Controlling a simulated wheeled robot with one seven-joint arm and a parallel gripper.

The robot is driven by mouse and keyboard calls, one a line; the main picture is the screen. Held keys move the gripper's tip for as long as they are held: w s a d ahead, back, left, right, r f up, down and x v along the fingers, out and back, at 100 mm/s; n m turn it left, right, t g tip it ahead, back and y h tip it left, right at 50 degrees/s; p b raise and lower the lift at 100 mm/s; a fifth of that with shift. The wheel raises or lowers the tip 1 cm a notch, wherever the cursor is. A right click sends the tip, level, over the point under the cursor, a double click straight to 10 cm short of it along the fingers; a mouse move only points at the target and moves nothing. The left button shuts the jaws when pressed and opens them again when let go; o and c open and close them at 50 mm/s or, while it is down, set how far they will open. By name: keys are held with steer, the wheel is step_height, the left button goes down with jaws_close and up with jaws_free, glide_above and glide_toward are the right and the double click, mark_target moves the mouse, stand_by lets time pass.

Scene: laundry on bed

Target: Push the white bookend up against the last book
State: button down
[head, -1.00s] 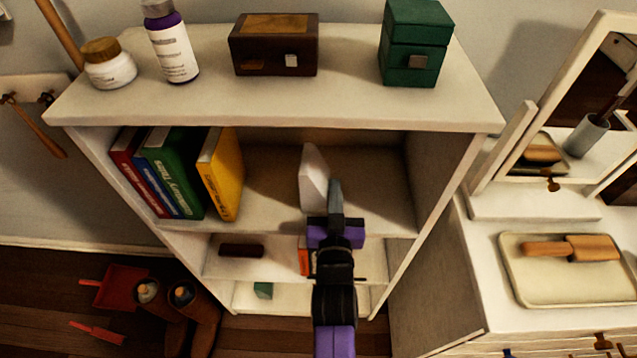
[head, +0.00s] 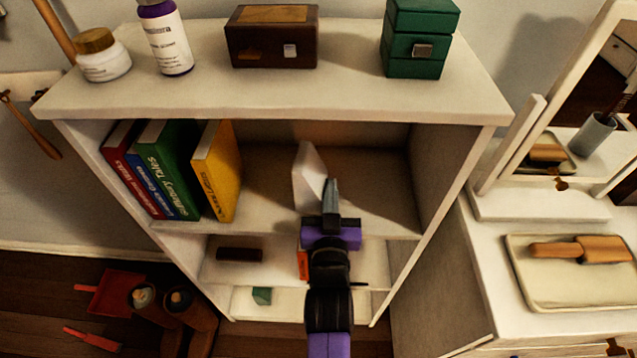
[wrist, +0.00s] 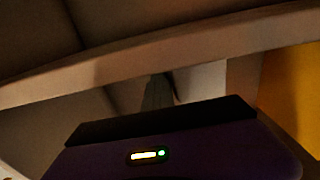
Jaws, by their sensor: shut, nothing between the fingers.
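The white bookend (head: 308,179) stands on the upper inner shelf (head: 380,208), right of the books. The last book is yellow (head: 217,172) and leans a little; bare shelf separates it from the bookend. My gripper (head: 330,192) is shut and empty, its fingertips at the right side of the bookend; I cannot tell whether they touch. In the wrist view my fingers (wrist: 158,92) point up past a shelf edge, with a pale surface, likely the bookend (wrist: 203,83), beside them and the yellow book (wrist: 290,85) at the right.
Red, blue and green books (head: 168,165) stand left of the yellow one. A shelf board edge runs close by my gripper. Below are a dark block (head: 240,254) and an orange item (head: 303,264). A dresser with a mirror and tray (head: 570,290) stands at right.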

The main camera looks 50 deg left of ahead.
mark_target(295, 201)
steer(key=shift+s+a+f+b, duration=0.15)
steer(key=shift+s+a+b, duration=0.2)
steer(key=shift+b, duration=0.55)
steer(key=shift+s+a+b, duration=0.25)
steer(key=shift+s+b, duration=0.2)
steer(key=shift+b, duration=0.25)
steer(key=shift+s+a+b, duration=0.2)
steer(key=shift+s+b, duration=0.05)
steer(key=shift+b, duration=0.05)
steer(key=shift+s+a+b, duration=1.2)
steer(key=shift+s+b, duration=0.25)
steer(key=shift+b, duration=0.85)
steer(key=shift+s+a+b, duration=0.3)
steer(key=shift+b, duration=0.1)
steer(key=shift+s+a+b, duration=0.25)
steer(key=shift+s+b, duration=0.05)
steer(key=shift+b, duration=0.05)
steer(key=shift+s+a+b, duration=0.6)
steer(key=shift+s+b, duration=0.1)
steer(key=shift+b, duration=0.3)
steer(key=shift+s+a+b, duration=0.45)
steer(key=shift+s+b, duration=0.1)
steer(key=shift+b, duration=0.05)
steer(key=shift+s+a+b, duration=0.45)
steer(key=shift+s+b, duration=0.05)
steer(key=shift+b, duration=0.1)
